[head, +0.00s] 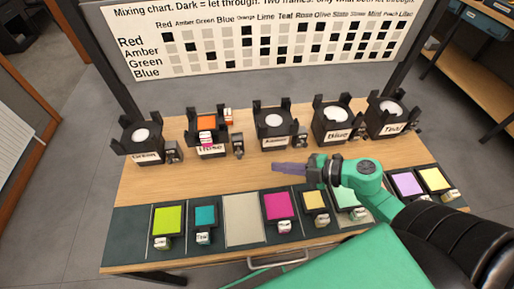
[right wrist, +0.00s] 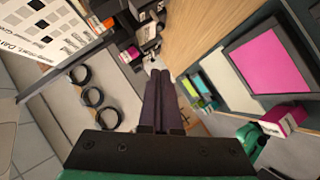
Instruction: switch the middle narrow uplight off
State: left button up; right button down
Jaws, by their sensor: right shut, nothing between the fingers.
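Several black uplights stand in a row along the back of the wooden table. Their labels read Green (head: 141,137), what looks like Rose (head: 208,138), one too small to read surely in the middle (head: 273,126), Blue (head: 334,122) and Teal (head: 388,117). Beside each is a small dark switch box, such as the middle uplight's (head: 300,138). The Rose one has an orange sheet on top; the others show white discs. My right gripper (head: 276,167) is shut and empty, below the middle uplight and apart from it. Its fingers also show in the right wrist view (right wrist: 161,80).
A dark strip along the front edge (head: 134,229) holds several coloured sheets, including magenta (head: 278,206) and lime (head: 167,220), with small labelled tags. A mixing chart (head: 262,38) stands behind the table. Bare wood (head: 180,180) lies between the rows.

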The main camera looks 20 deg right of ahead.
aim_at(239, 153)
jog(key=x, duration=0.4)
jog(key=d+x, duration=0.1)
jog(key=x, duration=0.3)
jog(key=w+f+x, duration=0.1)
jog(key=x, duration=0.3)
jog(key=shift+w+d, duration=0.1)
jog(key=shift+d, duration=0.15)
jog(key=shift+w+f, duration=0.35)
jog(key=shift+w, duration=0.15)
pick_arm(q)
jog(key=shift+w+r, duration=0.15)
jog(key=shift+d+r+p, duration=0.25)
jog(key=shift+d+p, duration=0.15)
jog(key=shift+d, duration=0.15)
pick_arm(e)
jog(key=shift+s+f, duration=0.15)
jog(key=shift+f, duration=0.2)
